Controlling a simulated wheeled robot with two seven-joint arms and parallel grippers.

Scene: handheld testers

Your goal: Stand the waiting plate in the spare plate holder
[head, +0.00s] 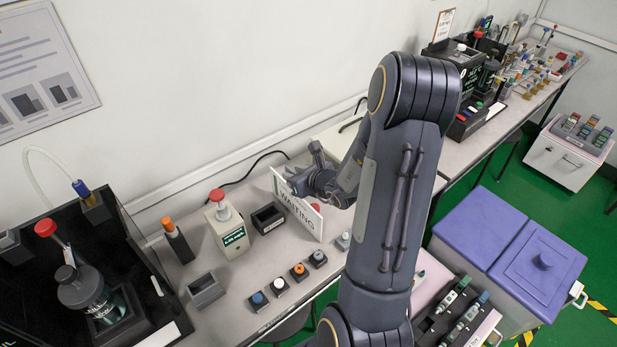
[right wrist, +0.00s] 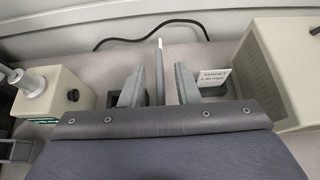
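The waiting plate (head: 298,214) is a white plate lettered WAITING, upright on the bench in the head view. In the right wrist view the plate (right wrist: 160,72) shows edge-on as a thin upright strip. My right gripper (head: 299,184) is at its upper part; in the right wrist view the fingers of my gripper (right wrist: 158,85) stand on either side of the plate with a gap on each side. The spare plate holder (head: 268,218) is a black, empty-looking box left of the plate. It is partly hidden by a finger in the right wrist view. The plate's foot is hidden. My left gripper is out of view.
A beige tester with a red knob (head: 228,228) stands left of the holder. A TARGET card (right wrist: 213,77) stands right of the fingers, near a beige box (right wrist: 280,75). Several small knobbed blocks (head: 299,272) line the bench front. A black cable (right wrist: 150,36) runs behind.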

